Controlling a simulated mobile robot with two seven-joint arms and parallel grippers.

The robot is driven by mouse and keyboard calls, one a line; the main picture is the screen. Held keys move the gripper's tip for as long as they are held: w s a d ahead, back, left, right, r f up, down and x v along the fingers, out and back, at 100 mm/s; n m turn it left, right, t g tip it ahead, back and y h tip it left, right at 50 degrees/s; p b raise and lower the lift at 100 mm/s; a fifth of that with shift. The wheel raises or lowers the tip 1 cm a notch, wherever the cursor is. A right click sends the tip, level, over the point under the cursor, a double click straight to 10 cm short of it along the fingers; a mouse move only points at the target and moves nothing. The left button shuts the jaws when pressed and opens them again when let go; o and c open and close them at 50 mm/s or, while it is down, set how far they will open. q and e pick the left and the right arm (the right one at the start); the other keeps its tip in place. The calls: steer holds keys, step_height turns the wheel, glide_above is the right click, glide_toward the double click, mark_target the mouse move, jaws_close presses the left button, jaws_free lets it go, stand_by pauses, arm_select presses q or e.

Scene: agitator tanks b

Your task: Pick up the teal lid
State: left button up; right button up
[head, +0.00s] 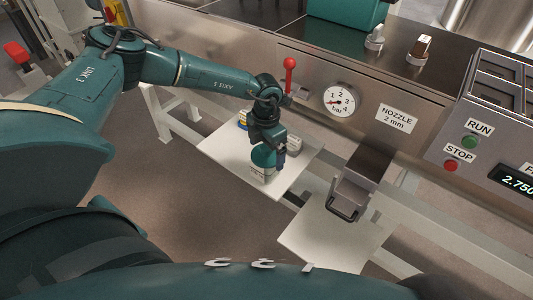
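A teal lid (263,156) shows as a rounded cap on top of a pale jar (261,173), which stands on a white shelf board below the machine front. My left gripper (276,158) points down right at the lid, with a dark finger along the lid's right side. The gripper body hides the top of the lid and its far side. I cannot tell whether the fingers touch the lid or how far apart they are. My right gripper is out of view.
Another small container with blue and yellow (243,119) stands behind the jar on the white shelf (221,148). A grey metal part with a handle (349,196) juts out to the right, above a lower white board (325,246). A red-knobbed lever (290,64) and gauge (341,101) are on the machine front.

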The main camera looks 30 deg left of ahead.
arm_select(q)
steer(key=c, duration=0.9)
